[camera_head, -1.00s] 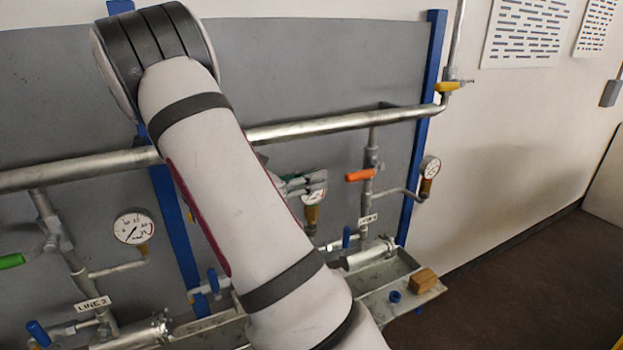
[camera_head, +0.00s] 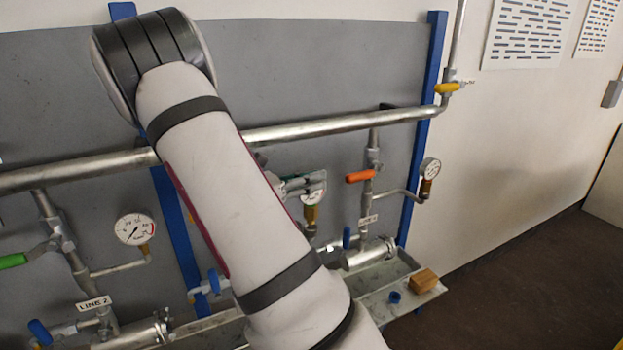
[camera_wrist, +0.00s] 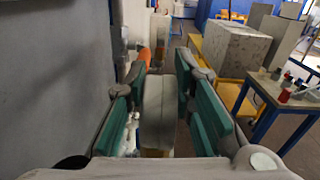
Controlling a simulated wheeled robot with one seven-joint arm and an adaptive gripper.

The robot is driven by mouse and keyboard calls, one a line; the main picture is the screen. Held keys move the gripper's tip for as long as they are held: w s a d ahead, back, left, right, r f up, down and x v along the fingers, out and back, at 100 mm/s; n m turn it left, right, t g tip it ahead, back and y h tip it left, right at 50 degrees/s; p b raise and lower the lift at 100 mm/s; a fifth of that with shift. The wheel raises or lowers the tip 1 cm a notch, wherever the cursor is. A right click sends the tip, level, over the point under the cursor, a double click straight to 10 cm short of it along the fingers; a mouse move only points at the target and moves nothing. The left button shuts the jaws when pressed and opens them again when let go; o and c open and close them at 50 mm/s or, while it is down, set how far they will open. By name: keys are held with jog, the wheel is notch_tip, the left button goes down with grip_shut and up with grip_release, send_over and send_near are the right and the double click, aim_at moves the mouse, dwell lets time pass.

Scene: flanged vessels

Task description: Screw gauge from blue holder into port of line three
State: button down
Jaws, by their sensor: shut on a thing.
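My gripper (camera_head: 304,186) is partly hidden behind my arm in the head view. Its green-padded fingers also show in the wrist view (camera_wrist: 158,95), closed on both sides of the gauge (camera_wrist: 157,115), seen there as a pale rounded edge. In the head view the held gauge (camera_head: 313,198) has a white face and a brass stem (camera_head: 310,215) pointing down, above a pipe stub near the right-hand line. My arm hides the pipework to its left, so I cannot tell whether the stem touches a port. A small blue cup-like holder (camera_head: 394,297) sits empty on the tray.
A wooden block (camera_head: 424,281) lies on the tray (camera_head: 375,306). Mounted gauges stand at the left (camera_head: 134,229) and right (camera_head: 430,168). An orange-handled valve (camera_head: 360,177) and the long horizontal pipe (camera_head: 340,126) are close to my gripper. A "LINE 2" label (camera_head: 93,304) is at left.

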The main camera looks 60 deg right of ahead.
aim_at(311, 201)
jog(key=shift+s+f, duration=0.1)
jog(key=shift+f, duration=0.9)
jog(key=shift+a+f, duration=0.1)
jog(key=shift+f, duration=0.2)
dwell(0.4)
jog(key=shift+r, duration=0.65)
dwell(0.8)
jog(key=shift+f, duration=0.45)
dwell(1.1)
